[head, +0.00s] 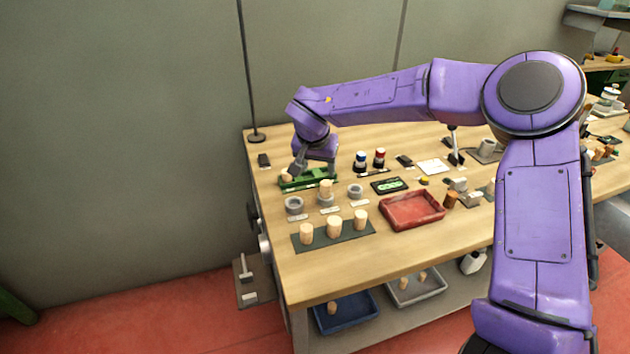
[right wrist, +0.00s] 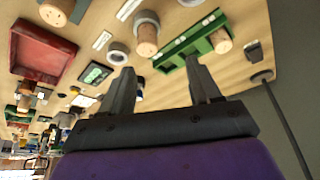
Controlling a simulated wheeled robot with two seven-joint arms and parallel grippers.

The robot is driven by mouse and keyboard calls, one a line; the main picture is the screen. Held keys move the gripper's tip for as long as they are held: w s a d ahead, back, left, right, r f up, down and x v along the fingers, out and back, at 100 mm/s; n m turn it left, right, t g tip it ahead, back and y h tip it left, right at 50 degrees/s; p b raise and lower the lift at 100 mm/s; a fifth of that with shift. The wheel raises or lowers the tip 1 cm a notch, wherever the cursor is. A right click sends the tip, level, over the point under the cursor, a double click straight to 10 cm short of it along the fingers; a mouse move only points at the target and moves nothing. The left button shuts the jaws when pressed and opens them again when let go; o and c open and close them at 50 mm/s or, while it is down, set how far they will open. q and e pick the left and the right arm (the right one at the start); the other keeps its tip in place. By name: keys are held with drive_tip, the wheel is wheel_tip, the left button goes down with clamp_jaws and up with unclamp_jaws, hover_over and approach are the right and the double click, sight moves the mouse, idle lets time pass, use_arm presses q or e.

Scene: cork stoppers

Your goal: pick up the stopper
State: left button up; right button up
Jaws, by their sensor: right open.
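My right gripper (head: 314,169) is open over the back left of the table, by the green rack (head: 318,180). In the right wrist view its fingers (right wrist: 160,68) are apart with nothing between them. One cork stopper (head: 287,177) stands at the left end of the rack; it also shows in the right wrist view (right wrist: 221,41), beyond the right finger. Another stopper (head: 326,187) stands at a grey ring in front of the rack and shows in the right wrist view (right wrist: 146,38). Several more stoppers (head: 334,224) stand on a dark mat. My left gripper is not in view.
Grey rings (head: 294,205) with white labels stand in front of the rack. A red tray (head: 412,210) lies to the right, with small bottles (head: 361,160) behind. A thin pole (head: 250,100) rises at the table's back left corner. Bare wood shows along the front edge.

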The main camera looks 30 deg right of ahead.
sight(326, 183)
drive_tip(key=f, duration=0.1)
drive_tip(key=s+d+f, duration=0.1)
drive_tip(key=f, duration=0.1)
drive_tip(key=shift+d, duration=0.2)
drive_tip(key=p+x, duration=0.1)
drive_tip(key=x, duration=0.4)
drive_tip(key=shift+w, duration=0.1)
drive_tip(key=shift+d+f, duration=0.15)
drive_tip(key=shift+f, duration=0.25)
drive_tip(key=shift+r, duration=0.1)
drive_tip(key=shift+c, duration=0.5)
drive_tip(key=c, duration=1)
clamp_jaws()
